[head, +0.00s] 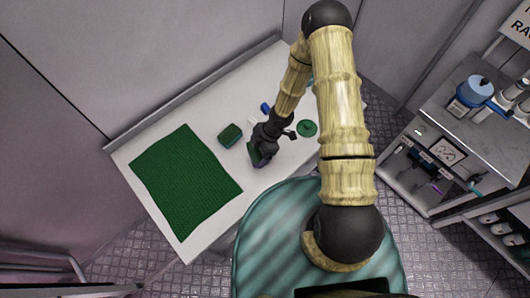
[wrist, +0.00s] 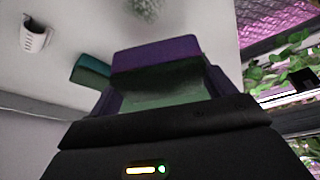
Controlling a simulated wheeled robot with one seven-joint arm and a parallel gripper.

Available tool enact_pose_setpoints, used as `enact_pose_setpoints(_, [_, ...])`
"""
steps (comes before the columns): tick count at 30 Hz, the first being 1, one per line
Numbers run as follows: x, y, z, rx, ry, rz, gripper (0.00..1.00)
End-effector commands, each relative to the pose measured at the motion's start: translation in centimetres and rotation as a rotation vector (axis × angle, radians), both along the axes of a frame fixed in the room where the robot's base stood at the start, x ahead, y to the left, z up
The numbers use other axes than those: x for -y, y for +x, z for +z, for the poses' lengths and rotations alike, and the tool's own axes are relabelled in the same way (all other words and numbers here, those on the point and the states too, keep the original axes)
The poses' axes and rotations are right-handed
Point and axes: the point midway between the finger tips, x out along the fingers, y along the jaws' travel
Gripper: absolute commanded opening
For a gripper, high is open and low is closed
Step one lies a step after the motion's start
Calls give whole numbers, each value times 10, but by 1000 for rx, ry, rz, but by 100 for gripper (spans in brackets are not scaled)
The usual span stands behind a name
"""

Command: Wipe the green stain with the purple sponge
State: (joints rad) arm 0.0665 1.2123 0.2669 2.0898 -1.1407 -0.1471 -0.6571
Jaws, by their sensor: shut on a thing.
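My gripper (head: 262,146) is shut on the purple sponge, low over or at the white table. In the wrist view the purple sponge (wrist: 156,53) sits between the fingers, with a purple band above a dark green face. From the head its dark green side shows most, partly hidden by my gripper. A round green patch (head: 307,128) lies on the table to the right of my gripper. I cannot tell whether it is the stain or a flat object. Whether the sponge touches the table is unclear.
A second, green sponge (head: 230,135) lies just left of my gripper; it also shows in the wrist view (wrist: 90,72). A large green mat (head: 186,182) covers the table's left part. A blue item (head: 266,108) is behind my gripper. Shelves (head: 446,150) with bottles stand at right.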

Motion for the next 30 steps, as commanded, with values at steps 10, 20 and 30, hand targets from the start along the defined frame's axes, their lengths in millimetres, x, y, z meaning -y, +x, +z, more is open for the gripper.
enact_pose_setpoints(10, [11,15,-9,2,-1,-299,61])
enact_pose_setpoints(20, [54,55,-20,3,1,-1011,61])
enact_pose_setpoints(30, [123,85,-21,3,2,-1708,61])
